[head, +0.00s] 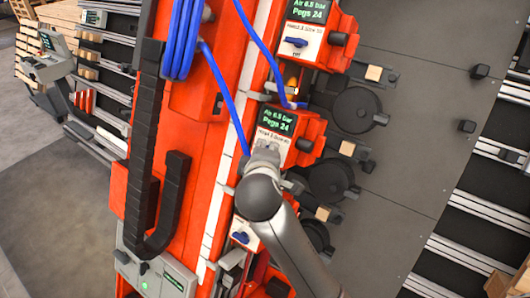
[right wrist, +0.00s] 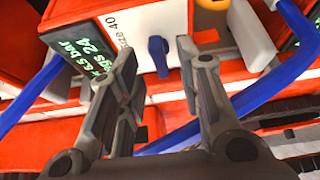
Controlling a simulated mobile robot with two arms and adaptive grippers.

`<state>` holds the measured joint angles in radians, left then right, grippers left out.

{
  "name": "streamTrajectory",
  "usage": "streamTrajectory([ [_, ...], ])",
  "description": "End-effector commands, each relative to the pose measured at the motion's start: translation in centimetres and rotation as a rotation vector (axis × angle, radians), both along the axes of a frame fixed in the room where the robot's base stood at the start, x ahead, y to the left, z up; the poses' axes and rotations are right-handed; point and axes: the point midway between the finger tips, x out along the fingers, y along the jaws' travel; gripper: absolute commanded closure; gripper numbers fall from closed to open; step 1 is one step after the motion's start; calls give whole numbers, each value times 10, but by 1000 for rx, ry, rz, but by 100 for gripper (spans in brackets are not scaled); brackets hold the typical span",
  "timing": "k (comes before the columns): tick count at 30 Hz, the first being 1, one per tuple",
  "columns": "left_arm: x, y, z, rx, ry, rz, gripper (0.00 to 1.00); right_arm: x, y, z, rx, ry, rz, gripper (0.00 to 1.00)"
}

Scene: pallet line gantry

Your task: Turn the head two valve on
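The middle red head unit (head: 285,122) has a green-lettered screen reading about 6.5 bar and "Pegs 24", above a white label. My right gripper (head: 265,150) is at the front of that label and hides its valve in the head view. In the right wrist view, the blue valve handle (right wrist: 158,57) stands on the white plate, next to "size 40" lettering. The open fingers of my right gripper (right wrist: 157,64) are on both sides of the handle, with gaps visible. I cannot tell how deep they reach around it. My left gripper is not in view.
Similar head units carry a blue handle above (head: 296,42) and another below (head: 240,237). Blue air hoses (head: 222,85) run close to the middle unit, and one crosses behind the fingers (right wrist: 262,95). A black cable chain (head: 143,140) runs down the red gantry.

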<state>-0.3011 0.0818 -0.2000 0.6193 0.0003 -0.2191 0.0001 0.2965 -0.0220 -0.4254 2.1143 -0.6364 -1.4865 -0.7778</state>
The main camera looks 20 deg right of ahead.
Motion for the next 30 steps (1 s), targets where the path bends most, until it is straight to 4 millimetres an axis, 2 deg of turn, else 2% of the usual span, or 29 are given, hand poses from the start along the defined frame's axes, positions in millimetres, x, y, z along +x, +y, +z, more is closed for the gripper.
streamTrajectory([
  [9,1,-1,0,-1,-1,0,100,-58,23,29,4,-3,3,67],
  [15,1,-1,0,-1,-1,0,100,-79,31,40,1,-1,3,67],
  [30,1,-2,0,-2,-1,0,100,-84,33,42,-1,0,1,67],
])
